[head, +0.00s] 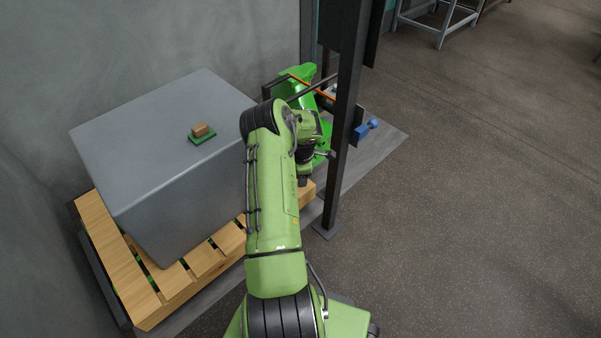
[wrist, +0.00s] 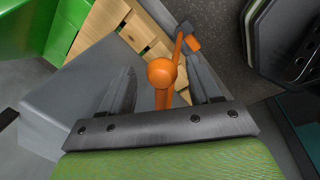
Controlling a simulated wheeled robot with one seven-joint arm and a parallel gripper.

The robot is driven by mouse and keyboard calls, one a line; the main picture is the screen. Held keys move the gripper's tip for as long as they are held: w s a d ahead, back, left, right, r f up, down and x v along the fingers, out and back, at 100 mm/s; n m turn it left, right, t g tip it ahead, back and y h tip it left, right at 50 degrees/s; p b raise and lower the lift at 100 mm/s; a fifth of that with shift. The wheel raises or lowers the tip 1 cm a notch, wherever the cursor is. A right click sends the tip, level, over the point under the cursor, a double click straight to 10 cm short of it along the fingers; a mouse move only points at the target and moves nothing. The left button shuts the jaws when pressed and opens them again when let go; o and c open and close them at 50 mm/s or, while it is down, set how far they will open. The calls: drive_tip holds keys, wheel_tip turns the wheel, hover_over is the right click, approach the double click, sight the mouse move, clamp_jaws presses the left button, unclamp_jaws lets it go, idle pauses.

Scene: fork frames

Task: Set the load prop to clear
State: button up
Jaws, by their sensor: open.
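An orange rod with a round ball knob (wrist: 162,72) shows in the wrist view; I take it for the load prop, though no label shows. Its far end meets a dark bracket (wrist: 187,30) with an orange block beside it. My gripper (wrist: 165,78) is open, with one dark finger on each side of the knob. I cannot tell whether either finger touches it. In the head view, a thin orange bar (head: 326,94) shows by the green frame (head: 298,76), partly hidden behind the dark post. My fingers are hidden there by my green arm.
A large grey block (head: 160,130) sits on a wooden pallet (head: 110,235), with a small brown piece on a green pad (head: 202,138) on top. A dark upright post (head: 346,120) stands right of my arm, with a blue handle (head: 367,128).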

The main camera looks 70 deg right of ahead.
drive_tip(key=p+v, duration=0.4)
drive_tip(key=v, duration=1.1)
drive_tip(key=shift+r, duration=0.4)
